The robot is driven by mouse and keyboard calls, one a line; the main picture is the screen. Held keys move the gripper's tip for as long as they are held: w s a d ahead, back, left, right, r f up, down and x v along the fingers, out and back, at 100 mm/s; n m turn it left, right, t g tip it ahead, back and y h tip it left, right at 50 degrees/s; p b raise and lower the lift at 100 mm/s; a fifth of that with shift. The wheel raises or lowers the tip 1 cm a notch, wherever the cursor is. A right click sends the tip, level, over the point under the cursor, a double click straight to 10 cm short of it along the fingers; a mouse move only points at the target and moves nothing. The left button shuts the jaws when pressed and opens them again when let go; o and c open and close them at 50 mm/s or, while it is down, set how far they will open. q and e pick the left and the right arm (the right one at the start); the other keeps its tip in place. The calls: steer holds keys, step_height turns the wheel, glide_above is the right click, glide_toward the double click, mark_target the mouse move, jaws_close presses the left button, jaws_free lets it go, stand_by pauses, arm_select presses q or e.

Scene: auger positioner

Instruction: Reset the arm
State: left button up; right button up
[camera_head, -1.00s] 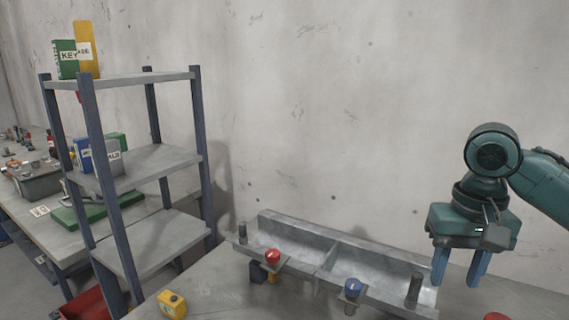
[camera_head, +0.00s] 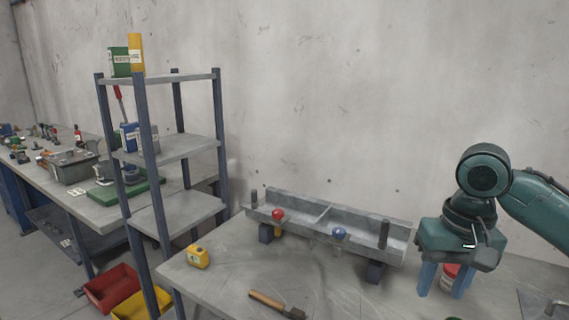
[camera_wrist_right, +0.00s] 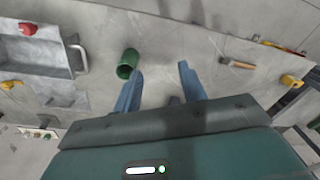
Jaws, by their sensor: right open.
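My right gripper (camera_head: 443,290) hangs fingers down at the right of the head view, with its blue fingers apart and nothing between them. My right arm comes in from the right edge. In the right wrist view the same gripper (camera_wrist_right: 160,72) shows its two fingers apart over the grey table, with a green cup (camera_wrist_right: 127,64) close beside the left finger. My left gripper is not in view.
A grey metal trough (camera_head: 345,222) with red (camera_head: 278,215) and blue (camera_head: 339,233) knobs stands along the wall. A hammer (camera_head: 275,304) and a yellow box (camera_head: 198,256) lie on the table. A shelf rack (camera_head: 172,149) stands left.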

steer(key=w+a+f+n+t+y, duration=0.1)
steer(key=a+f+n+t+y, duration=0.15)
steer(key=a+f, duration=0.65)
steer(key=w+a+f+n+t+y, duration=0.1)
steer(key=a+f+t+y, duration=0.15)
steer(key=a+f, duration=0.7)
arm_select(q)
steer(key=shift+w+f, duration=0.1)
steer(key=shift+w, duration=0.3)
arm_select(e)
steer(key=s+d+f+t+h, duration=0.1)
steer(key=s+d+f, duration=0.3)
steer(key=s+f, duration=0.4)
steer(key=s+d+f+t+h, duration=0.2)
steer(key=s+d+f+t, duration=0.1)
steer(key=s+d+f, duration=0.2)
step_height(320, 180, down, 4)
steer(key=s, duration=0.2)
steer(key=shift+s+d+f, duration=0.15)
steer(key=shift+s+d, duration=0.1)
steer(key=shift+s, duration=0.1)
steer(key=shift+n, duration=0.25)
